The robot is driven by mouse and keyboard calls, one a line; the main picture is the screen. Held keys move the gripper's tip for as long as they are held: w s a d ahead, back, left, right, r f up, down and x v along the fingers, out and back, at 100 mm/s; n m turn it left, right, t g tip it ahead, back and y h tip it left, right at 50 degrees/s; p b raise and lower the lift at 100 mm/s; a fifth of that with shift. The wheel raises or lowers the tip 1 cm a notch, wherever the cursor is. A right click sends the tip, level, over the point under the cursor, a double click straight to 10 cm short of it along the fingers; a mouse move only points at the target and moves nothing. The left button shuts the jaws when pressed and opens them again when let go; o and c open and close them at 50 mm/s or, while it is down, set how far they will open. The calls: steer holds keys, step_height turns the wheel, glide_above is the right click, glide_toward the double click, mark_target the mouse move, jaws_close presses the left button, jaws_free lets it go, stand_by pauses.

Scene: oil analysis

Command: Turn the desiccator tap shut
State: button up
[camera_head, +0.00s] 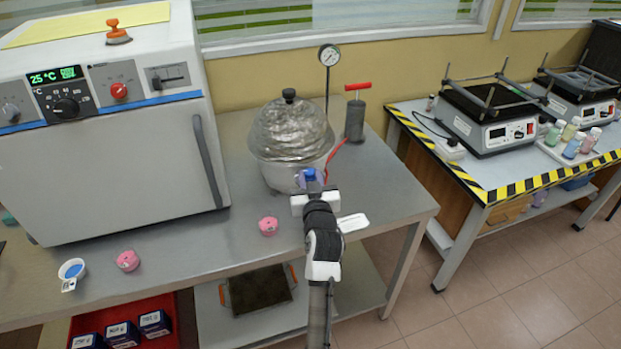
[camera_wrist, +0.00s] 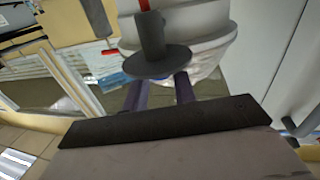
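The desiccator (camera_head: 290,135) stands on the steel bench, a pale bowl under a grey, shiny dome with a black knob. A blue tap part (camera_head: 309,173) shows low on its front. My gripper (camera_head: 311,179) is at this tap, its purplish fingers on either side of it. In the wrist view my gripper (camera_wrist: 163,85) shows two separate fingers, their tips partly hidden behind a dark grey disc on a stem (camera_wrist: 155,62) with a red piece above it. The bowl (camera_wrist: 195,25) is close behind. Whether the fingers press on the tap cannot be seen.
An oven (camera_head: 120,170) is at left. Pink pieces (camera_head: 268,226) and a white label (camera_head: 352,222) lie near the bench front. Another bench (camera_head: 470,165) is at right.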

steer(key=shift+c, duration=1)
